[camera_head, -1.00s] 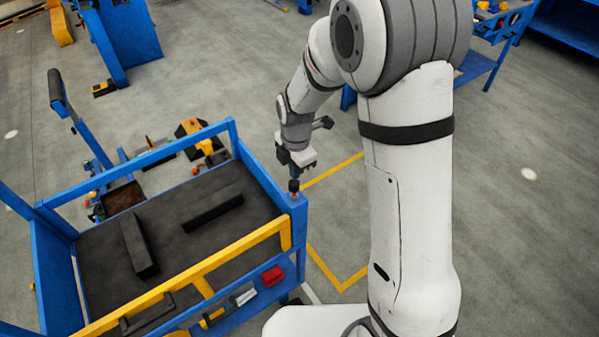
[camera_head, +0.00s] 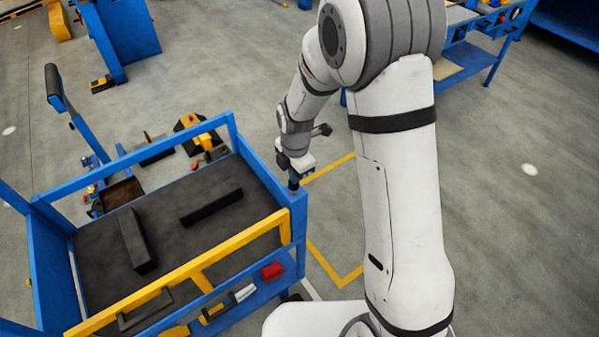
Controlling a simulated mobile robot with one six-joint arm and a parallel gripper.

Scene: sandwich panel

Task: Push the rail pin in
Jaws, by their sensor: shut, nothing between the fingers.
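The rail pin (camera_head: 293,185) is at the top of the blue corner post of the cart (camera_head: 294,205), at the cart's right corner. Only a small dark part of it shows below my gripper. My gripper (camera_head: 294,177) is shut with nothing between its fingers. It points down directly over the pin, and its fingertips look to be at or touching the pin's top. My gripper covers most of the pin, so I cannot tell how deep it sits.
A yellow rail (camera_head: 190,275) runs along the cart's near side. Two dark bars lie on the cart's black deck (camera_head: 185,235). A red box (camera_head: 272,271) sits on the lower side ledge.

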